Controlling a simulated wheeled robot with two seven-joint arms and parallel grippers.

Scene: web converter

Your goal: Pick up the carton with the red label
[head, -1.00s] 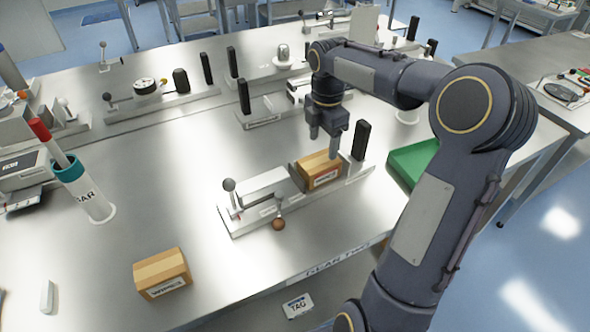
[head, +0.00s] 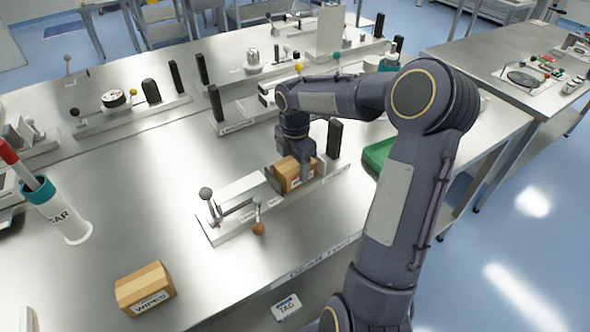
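A brown carton (head: 288,179) with a pale label that seems to carry red print sits in a metal fixture (head: 230,230) on the bench. My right gripper (head: 297,168) reaches down over this carton from above. One finger shows at the carton's right side; the other finger is hidden, so I cannot tell whether they grip it. The carton appears to rest in the fixture. A second brown carton (head: 145,288), labelled "WIPES" in dark letters, stands at the front left of the bench. My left gripper is not in view.
A dark upright post (head: 334,138) stands close right of my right gripper. A lever with an orange-brown knob (head: 258,228) is at the fixture's front. A green tray (head: 376,155) lies farther right. A white-and-teal tube holder (head: 62,210) stands left.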

